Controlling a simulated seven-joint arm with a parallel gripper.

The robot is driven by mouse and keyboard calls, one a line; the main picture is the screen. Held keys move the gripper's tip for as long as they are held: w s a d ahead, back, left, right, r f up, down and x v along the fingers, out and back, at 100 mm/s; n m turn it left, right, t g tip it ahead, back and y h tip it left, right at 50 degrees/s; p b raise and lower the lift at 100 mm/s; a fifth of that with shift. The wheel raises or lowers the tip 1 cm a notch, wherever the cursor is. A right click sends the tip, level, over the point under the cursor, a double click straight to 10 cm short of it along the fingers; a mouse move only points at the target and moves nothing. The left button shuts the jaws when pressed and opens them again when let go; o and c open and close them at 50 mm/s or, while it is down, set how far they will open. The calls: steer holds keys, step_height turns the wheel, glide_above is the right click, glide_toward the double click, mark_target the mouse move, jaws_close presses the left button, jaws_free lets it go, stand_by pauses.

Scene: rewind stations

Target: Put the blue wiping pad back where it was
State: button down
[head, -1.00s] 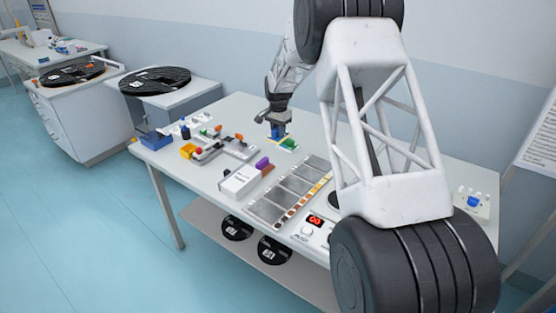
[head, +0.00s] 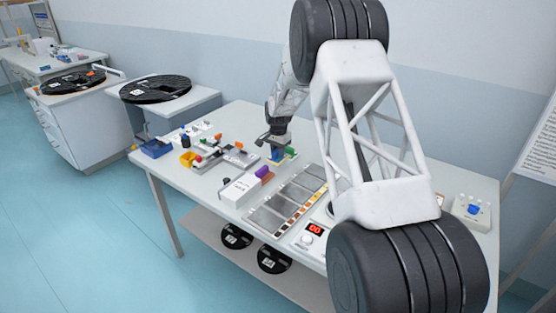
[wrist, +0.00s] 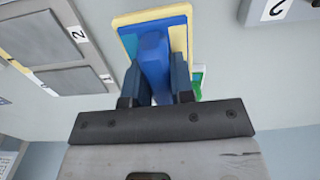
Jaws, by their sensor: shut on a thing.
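My gripper (wrist: 156,88) is shut on the blue handle (wrist: 152,55) of the blue wiping pad (wrist: 131,80). A pale yellow layer shows along the pad's edges in the wrist view. In the head view the pad (head: 277,154) is small and partly hidden beneath my gripper (head: 276,147), low over the back part of the table. I cannot tell whether its underside touches the surface. A green item (head: 291,152) is close to the right of the pad. It also shows partly behind my finger in the wrist view (wrist: 198,82).
A row of grey plates (head: 273,217) is in front of the pad. A control box with a red display (head: 314,229) is nearer. My arm hides part of the table's right side.

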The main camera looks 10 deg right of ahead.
steer(key=shift+f, duration=1.85)
steer(key=shift+f, duration=0.1)
steer(key=c, duration=1)
jaws_free()
step_height(320, 180, up, 12)
steer(key=shift+r, duration=0.2)
